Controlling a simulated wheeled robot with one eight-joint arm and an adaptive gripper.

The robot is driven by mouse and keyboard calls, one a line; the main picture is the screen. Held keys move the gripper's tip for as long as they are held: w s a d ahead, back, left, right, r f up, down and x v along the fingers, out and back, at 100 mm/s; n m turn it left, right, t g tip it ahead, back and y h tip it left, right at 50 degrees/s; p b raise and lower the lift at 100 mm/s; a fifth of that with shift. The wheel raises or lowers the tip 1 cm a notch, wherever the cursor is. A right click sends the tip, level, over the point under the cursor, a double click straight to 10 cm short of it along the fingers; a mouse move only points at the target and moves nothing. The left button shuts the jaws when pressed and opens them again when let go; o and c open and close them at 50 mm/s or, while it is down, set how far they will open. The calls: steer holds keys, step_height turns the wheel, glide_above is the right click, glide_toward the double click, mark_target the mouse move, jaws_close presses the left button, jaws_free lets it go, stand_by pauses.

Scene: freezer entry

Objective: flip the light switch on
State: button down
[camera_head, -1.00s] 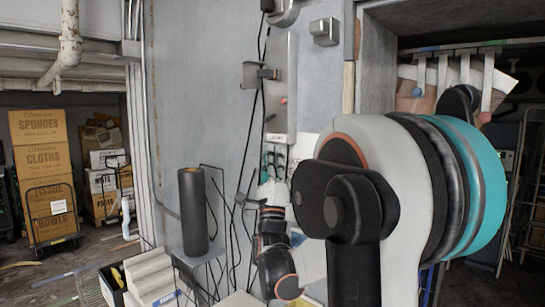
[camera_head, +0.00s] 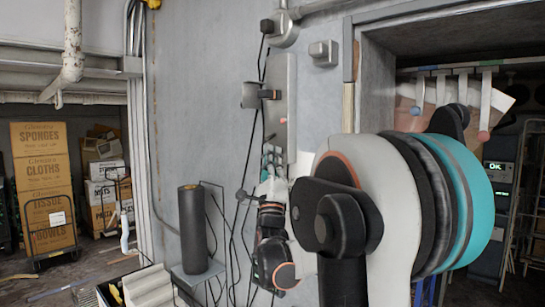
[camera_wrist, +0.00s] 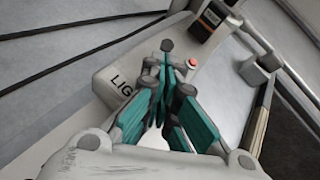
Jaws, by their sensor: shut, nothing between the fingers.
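A tall grey switch panel (camera_head: 291,85) is fixed to the wall. In the wrist view the panel (camera_wrist: 112,62) carries the partly hidden letters "LIG", a small red button (camera_wrist: 193,62) and a black lever with an orange band (camera_wrist: 214,18). The lever also shows in the head view (camera_head: 268,94), above the red button (camera_head: 283,120). My gripper (camera_head: 267,150) is at the panel's lower end, below the button and lever. Its teal fingers (camera_wrist: 165,72) are shut and empty, pointing at the panel. A dark round knob (camera_wrist: 167,45) shows just beyond the fingertips; I cannot tell whether they touch.
A small grey box (camera_head: 323,52) is on the wall right of the panel, near a doorway frame. Black cables hang left of the panel. A dark cylinder (camera_head: 193,228) stands on a small shelf below. Stacked cardboard boxes (camera_head: 43,187) are at the far left.

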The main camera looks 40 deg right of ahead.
steer(key=shift+a+r+m+g+h+p, duration=0.2)
steer(key=shift+a+r+m+g+h, duration=0.1)
steer(key=shift+m+g, duration=0.5)
steer(key=shift+a+r+m+g+h+p, duration=0.2)
steer(key=shift+a+m+g+h, duration=0.1)
steer(key=shift+m+g, duration=0.5)
steer(key=shift+s+a+r+m+g+p, duration=0.1)
steer(key=shift+a+r+m+g+p, duration=0.15)
steer(key=shift+m+g, duration=0.4)
steer(key=shift+a+r+m+g+p, duration=0.15)
steer(key=shift+r+m+g+p, duration=0.25)
steer(key=shift+g, duration=0.35)
steer(key=shift+a+r+b, duration=0.3)
steer(key=shift+a+r, duration=0.05)
steer(key=shift+r, duration=0.4)
